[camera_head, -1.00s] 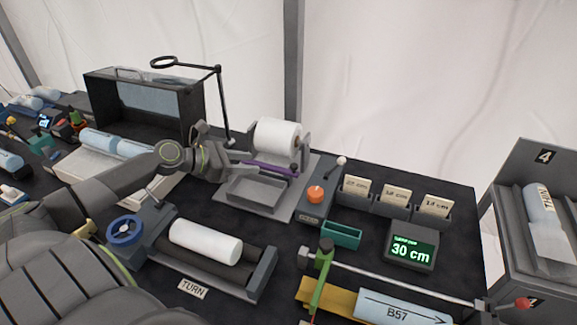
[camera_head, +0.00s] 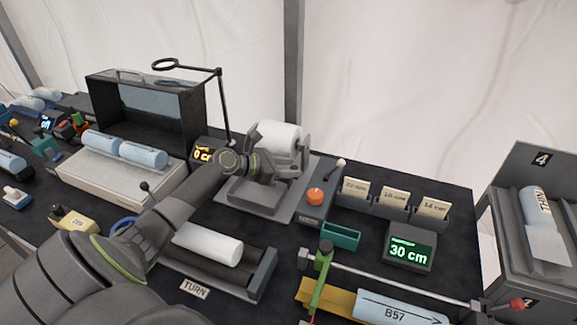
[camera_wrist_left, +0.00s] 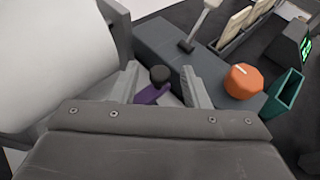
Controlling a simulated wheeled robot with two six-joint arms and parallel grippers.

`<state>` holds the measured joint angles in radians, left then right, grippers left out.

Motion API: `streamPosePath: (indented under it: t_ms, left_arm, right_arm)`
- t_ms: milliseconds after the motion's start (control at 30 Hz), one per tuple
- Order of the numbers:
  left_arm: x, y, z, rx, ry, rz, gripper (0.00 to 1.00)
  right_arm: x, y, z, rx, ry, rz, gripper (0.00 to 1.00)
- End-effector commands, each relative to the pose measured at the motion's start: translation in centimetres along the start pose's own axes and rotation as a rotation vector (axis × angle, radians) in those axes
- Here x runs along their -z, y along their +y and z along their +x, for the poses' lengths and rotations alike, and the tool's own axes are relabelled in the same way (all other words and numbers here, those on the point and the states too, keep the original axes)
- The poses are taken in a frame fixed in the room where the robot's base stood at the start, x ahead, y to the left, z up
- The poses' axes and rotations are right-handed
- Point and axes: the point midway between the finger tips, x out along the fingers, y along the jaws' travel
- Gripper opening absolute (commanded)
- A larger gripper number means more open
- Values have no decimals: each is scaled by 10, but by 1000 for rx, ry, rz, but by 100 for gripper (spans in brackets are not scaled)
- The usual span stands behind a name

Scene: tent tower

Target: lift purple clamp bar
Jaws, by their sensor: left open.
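The purple clamp bar (camera_wrist_left: 150,95) shows in the left wrist view as a short purple piece with a black knob (camera_wrist_left: 160,74) at its end. It lies between the two fingers of my left gripper (camera_wrist_left: 162,86), which is open; I cannot tell whether either finger touches it. In the head view my left gripper (camera_head: 282,172) is in front of the white roll (camera_head: 278,135) and hides the bar. The roll sits in a grey holder above a grey tray (camera_head: 254,197). My right gripper is out of view.
To the right of the roll stand a grey box with an orange knob (camera_head: 315,195), card holders (camera_head: 395,203), a teal bin (camera_head: 340,236) and a 30 cm display (camera_head: 408,250). A thin black stand (camera_head: 224,110) rises behind my left arm. A white cylinder (camera_head: 208,244) lies on rollers in front.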

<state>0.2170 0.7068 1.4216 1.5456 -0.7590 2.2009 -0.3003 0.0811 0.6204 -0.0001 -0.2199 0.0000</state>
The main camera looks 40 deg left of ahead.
Motion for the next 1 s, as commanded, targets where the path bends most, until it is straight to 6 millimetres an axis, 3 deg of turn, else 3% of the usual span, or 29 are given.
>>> streamPosePath:
  t_ms: [300,600,1000]
  left_arm:
    - [0,0,2,0,0,1,40]
    - [0,0,2,0,0,1,1]
    - [-4,4,7,3,-14,-11,0]
  right_arm:
    - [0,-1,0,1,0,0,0]
    - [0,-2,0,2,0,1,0]
    - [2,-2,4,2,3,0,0]
